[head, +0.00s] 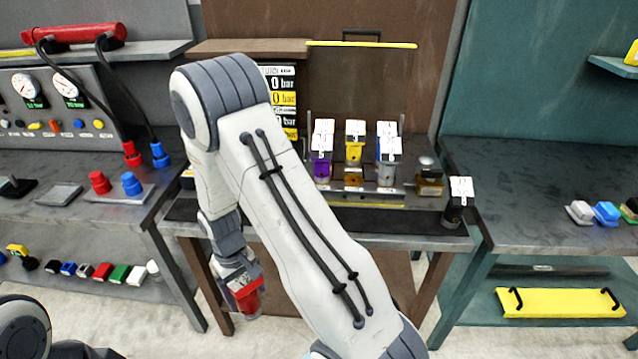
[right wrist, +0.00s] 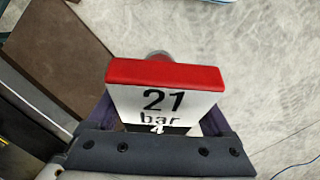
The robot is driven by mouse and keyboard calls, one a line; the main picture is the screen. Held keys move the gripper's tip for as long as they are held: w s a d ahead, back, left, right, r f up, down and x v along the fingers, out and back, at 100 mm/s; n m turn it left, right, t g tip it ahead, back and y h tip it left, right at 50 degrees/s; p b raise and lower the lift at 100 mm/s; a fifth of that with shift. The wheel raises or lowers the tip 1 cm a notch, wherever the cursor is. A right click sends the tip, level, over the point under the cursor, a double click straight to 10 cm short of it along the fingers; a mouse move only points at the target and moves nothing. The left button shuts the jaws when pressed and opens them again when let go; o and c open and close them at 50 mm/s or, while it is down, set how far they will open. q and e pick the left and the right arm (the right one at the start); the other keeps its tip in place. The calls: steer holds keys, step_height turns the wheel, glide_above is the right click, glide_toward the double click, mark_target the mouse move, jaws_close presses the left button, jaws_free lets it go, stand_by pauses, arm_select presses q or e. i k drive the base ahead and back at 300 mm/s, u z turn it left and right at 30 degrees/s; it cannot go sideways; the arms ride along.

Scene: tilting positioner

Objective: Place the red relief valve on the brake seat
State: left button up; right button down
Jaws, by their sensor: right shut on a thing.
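The red relief valve (head: 248,297) is between the fingers of my right gripper (head: 240,283), which is shut on it. They hang low in front of the middle bench, over the floor. In the right wrist view the red valve (right wrist: 165,75) shows a red edge and a white face reading "21 bar". On the middle bench, a rack holds purple (head: 321,166), yellow (head: 354,152) and grey-blue (head: 387,172) valves with white tags. I cannot tell which place is the brake seat; my right arm hides part of the bench. My left gripper is not in view.
A black tagged valve (head: 457,206) stands at the middle bench's right end. The left bench holds red (head: 99,182) and blue (head: 132,184) fittings below a gauge panel (head: 50,100). A yellow tray (head: 560,302) lies on the right bench's lower shelf. Open floor surrounds the held valve.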

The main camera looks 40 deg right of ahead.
mark_target(353, 181)
steer(key=u, duration=1.5)
steer(key=i, duration=1.3)
steer(key=z, duration=3.6)
steer(key=i, duration=0.45)
steer(key=z, duration=0.05)
